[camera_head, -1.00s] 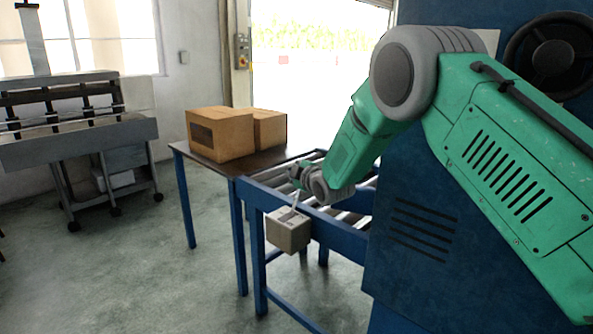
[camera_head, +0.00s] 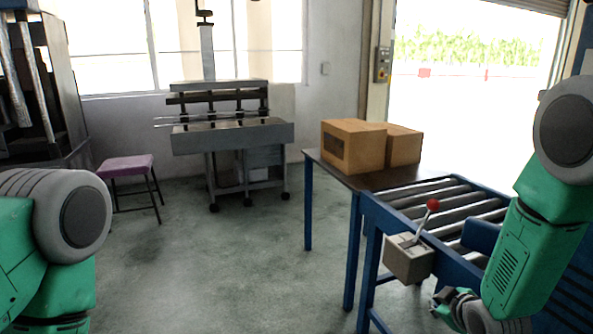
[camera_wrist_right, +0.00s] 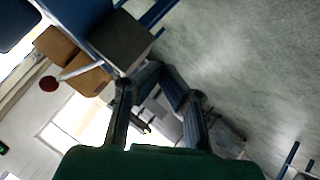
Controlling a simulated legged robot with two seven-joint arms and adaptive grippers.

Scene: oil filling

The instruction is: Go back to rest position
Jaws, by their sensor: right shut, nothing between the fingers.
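In the head view my right gripper (camera_head: 446,303) is low on the right, below and right of the grey lever box (camera_head: 408,260) on the conveyor's side. It is shut and empty, apart from the box and its lever. The lever tilts up to the right and ends in a red knob (camera_head: 433,204). In the right wrist view the dark gripper fingers (camera_wrist_right: 155,80) show in the middle, with the lever box (camera_wrist_right: 122,42) and red knob (camera_wrist_right: 48,83) beyond them. My left arm's green and grey links show at lower left; the left gripper is out of view.
A roller conveyor (camera_head: 443,208) with a blue frame adjoins a dark-topped table (camera_head: 340,174) bearing two cardboard boxes (camera_head: 356,146). A grey machine (camera_head: 233,138) stands by the back wall, with a purple stool (camera_head: 126,167) to its left. The middle floor is open.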

